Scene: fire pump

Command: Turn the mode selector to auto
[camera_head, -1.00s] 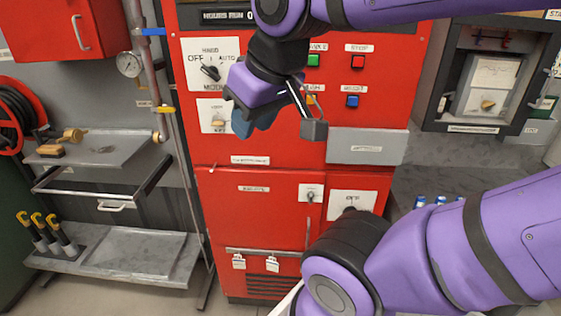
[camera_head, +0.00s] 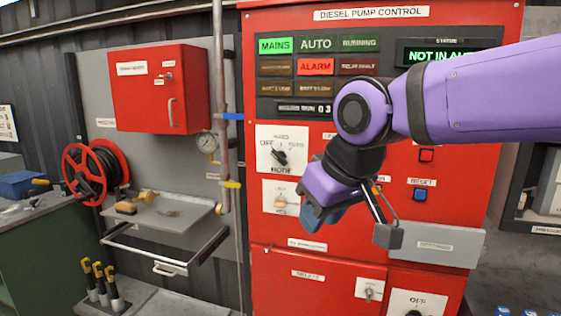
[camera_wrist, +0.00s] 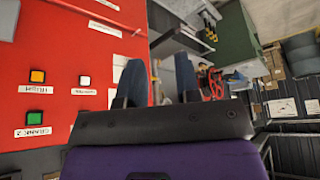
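The mode selector (camera_head: 280,157) is a black knob on a white plate marked OFF, HAND and AUTO, on the red diesel pump control panel. Its handle is tilted up to the left, toward OFF. The status display (camera_head: 445,55) reads "NOT IN AU…", its end covered by my arm. My gripper (camera_head: 318,216) is in front of the panel, below and right of the selector and apart from it. In the wrist view its two blue fingers (camera_wrist: 160,80) stand apart with nothing between them. The selector does not show in the wrist view.
Red (camera_head: 426,155) and blue (camera_head: 420,194) buttons are to the right. A vertical pipe with a gauge (camera_head: 207,142) and a shelf (camera_head: 160,215) stand left of the panel.

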